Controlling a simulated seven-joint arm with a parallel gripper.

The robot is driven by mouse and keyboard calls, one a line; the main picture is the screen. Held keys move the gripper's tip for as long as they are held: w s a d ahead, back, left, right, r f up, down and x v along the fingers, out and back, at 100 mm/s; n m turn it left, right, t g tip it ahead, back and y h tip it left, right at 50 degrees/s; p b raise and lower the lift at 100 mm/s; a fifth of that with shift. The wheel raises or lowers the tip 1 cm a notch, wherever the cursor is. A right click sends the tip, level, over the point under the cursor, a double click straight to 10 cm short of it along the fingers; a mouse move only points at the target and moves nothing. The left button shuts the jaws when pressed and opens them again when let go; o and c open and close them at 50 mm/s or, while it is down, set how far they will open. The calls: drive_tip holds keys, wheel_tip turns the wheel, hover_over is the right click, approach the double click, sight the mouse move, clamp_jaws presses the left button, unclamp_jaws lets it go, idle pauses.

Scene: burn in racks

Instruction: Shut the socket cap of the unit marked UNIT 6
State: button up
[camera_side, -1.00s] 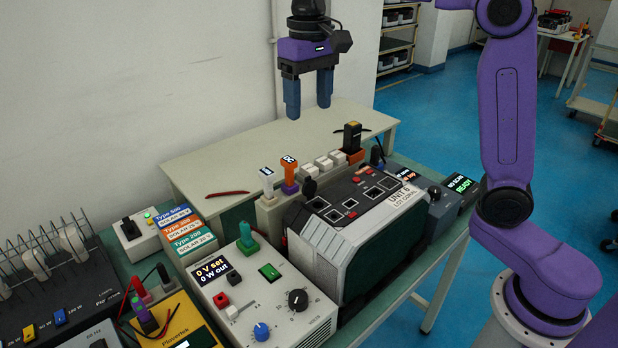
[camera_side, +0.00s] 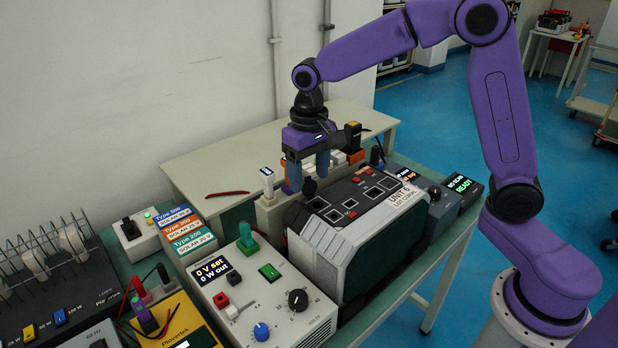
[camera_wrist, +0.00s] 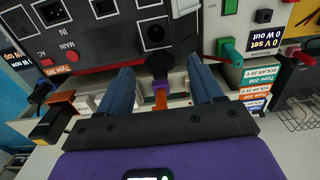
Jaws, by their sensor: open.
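The unit marked UNIT 6 (camera_side: 375,208) is a dark box with a pale label on the table, and its panel with sockets also shows in the wrist view (camera_wrist: 105,40). Its socket cap (camera_side: 310,187) is a small black round piece at the panel's back left edge. In the wrist view the cap (camera_wrist: 157,66) stands off the edge beside a square socket (camera_wrist: 153,36), which is uncovered. My gripper (camera_side: 308,179) is open with its blue fingers pointing down at the cap. In the wrist view the fingers (camera_wrist: 159,72) lie either side of the cap, apart from it.
An orange and purple plug (camera_wrist: 160,96) stands between my fingers, just behind the cap. A white plug (camera_side: 267,183) stands left of my gripper. A power supply (camera_side: 260,300) with a green connector (camera_side: 246,240) is at the front left. White blocks and a black-and-orange piece (camera_side: 352,137) line the back.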

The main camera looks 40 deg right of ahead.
sight(311, 194)
drive_tip(key=shift+f, duration=0.8)
drive_tip(key=shift+c, duration=0.4)
drive_tip(key=c, duration=1)
drive_tip(key=shift+s, duration=0.15)
drive_tip(key=shift+s+t, duration=0.25)
drive_tip(key=shift+t, duration=0.4)
drive_tip(key=shift+s+t, duration=0.25)
drive_tip(key=shift+t, duration=0.4)
drive_tip(key=shift+s+f+t, duration=0.1)
drive_tip(key=shift+s+t, duration=0.3)
drive_tip(key=shift+t, duration=0.7)
drive_tip(key=shift+s+f+t, duration=0.15)
drive_tip(key=shift+s+t, duration=0.1)
drive_tip(key=shift+t, duration=0.55)
